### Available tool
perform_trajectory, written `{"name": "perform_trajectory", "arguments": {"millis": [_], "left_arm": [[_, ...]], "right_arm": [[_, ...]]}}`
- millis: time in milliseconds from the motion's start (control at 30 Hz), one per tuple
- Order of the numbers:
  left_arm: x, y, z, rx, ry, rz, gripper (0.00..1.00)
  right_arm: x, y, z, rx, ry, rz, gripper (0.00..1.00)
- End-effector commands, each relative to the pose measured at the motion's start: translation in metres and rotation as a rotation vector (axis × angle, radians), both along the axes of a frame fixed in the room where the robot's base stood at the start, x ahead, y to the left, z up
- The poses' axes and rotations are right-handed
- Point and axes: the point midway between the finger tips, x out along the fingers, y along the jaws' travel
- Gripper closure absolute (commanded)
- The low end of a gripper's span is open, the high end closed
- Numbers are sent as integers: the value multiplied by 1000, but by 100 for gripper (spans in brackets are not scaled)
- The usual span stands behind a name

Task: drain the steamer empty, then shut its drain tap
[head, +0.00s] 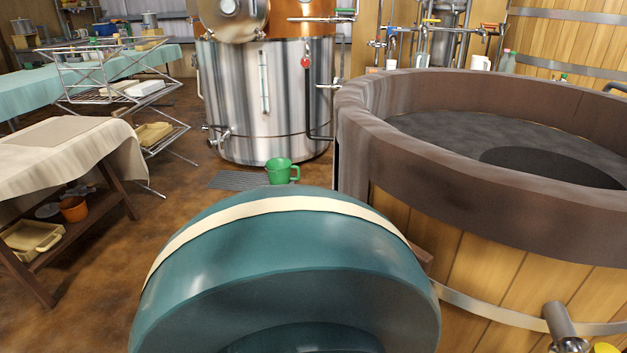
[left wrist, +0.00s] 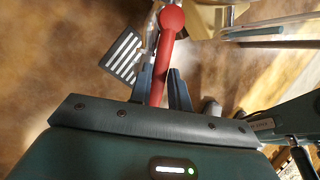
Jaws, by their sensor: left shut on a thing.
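In the left wrist view my left gripper (left wrist: 164,82) is shut on a red lever (left wrist: 171,22) with a round ball end, which sticks out past the fingers. What the lever is fixed to is hidden. In the head view neither gripper shows; my own teal body part fills the bottom middle. A steel vessel (head: 230,90), perhaps the steamer, stands at the back with an upright sight glass (head: 265,82) and a small tap (head: 217,134) low on its left. I cannot tell its level, or whether the held lever is its drain tap.
A large wooden vat (head: 480,240) with a dark rim and dark contents blocks the right. A cloth-covered table (head: 70,170) and wire rack (head: 100,97) stand left. Brown floor is open between.

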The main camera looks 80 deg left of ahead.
Motion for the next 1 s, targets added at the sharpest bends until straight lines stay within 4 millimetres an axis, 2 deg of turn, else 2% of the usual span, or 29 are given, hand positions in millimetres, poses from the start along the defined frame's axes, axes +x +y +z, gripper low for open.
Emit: {"name": "perform_trajectory", "arguments": {"millis": [67, 100, 333, 567, 667, 833, 1000], "left_arm": [[2, 2, 0, 5, -4, 4, 100], [2, 2, 0, 5, -3, 5, 78], [1, 1, 0, 2, -2, 3, 59], [1, 0, 1, 0, -1, 3, 59], [-2, 1, 7, 0, -1, 2, 59], [-14, 4, 36, 1, 2, 2, 59], [-30, 8, 73, 2, 2, 3, 59]], "right_arm": [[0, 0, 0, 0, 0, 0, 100], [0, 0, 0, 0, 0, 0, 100], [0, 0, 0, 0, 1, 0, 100], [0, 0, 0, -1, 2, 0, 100], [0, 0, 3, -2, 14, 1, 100], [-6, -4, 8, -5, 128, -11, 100], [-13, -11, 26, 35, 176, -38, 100]]}}
